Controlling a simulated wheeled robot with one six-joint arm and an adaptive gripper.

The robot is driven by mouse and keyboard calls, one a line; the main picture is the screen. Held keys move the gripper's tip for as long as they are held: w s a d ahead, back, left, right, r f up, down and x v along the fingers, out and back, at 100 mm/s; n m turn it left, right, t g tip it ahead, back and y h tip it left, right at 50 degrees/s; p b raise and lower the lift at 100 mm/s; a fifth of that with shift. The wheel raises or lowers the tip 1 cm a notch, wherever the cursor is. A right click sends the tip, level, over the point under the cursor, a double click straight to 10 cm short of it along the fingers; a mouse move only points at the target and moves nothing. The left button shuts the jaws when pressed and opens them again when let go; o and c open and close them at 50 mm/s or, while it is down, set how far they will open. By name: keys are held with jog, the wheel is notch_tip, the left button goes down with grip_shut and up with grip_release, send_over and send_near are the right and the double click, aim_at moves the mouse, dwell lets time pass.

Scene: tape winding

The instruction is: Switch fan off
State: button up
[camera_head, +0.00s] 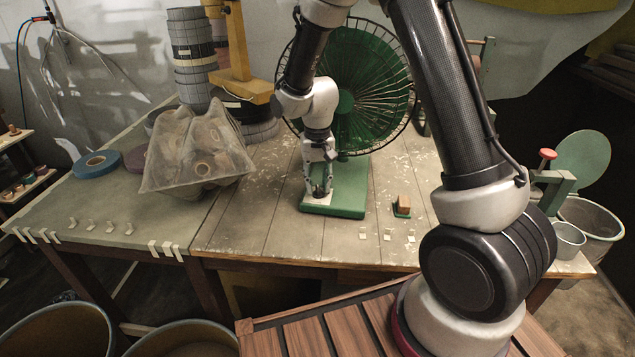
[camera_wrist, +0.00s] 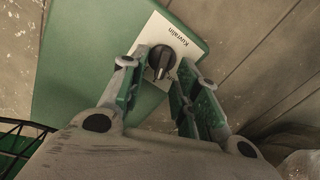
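The green fan (camera_head: 375,85) stands on the workbench, with its round wire cage facing me. Its green base (camera_head: 348,190) lies flat on the bench top. In the wrist view the base (camera_wrist: 80,60) carries a white label plate (camera_wrist: 178,38) reading "Kavralin". A black knob (camera_wrist: 161,60) with a pale pointer mark sits on the plate. My gripper (camera_head: 320,192) points down over the front of the base. In the wrist view its fingers (camera_wrist: 158,75) are apart, one on each side of the knob, with visible gaps. Whether they touch the base is unclear.
A blue tape roll (camera_head: 97,163) and a translucent plastic bag (camera_head: 195,160) lie left of the fan. A stack of grey rolls (camera_head: 190,55) stands behind the bag. Bare planks lie in front of the base.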

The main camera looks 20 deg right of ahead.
jog(key=shift+f, duration=0.3)
jog(key=shift+c, duration=0.3)
grip_shut()
jog(key=n, duration=0.3)
jog(key=shift+a+n, duration=0.15)
jog(key=shift+n, duration=0.25)
jog(key=shift+a+n, duration=0.15)
jog(key=shift+n, duration=1.85)
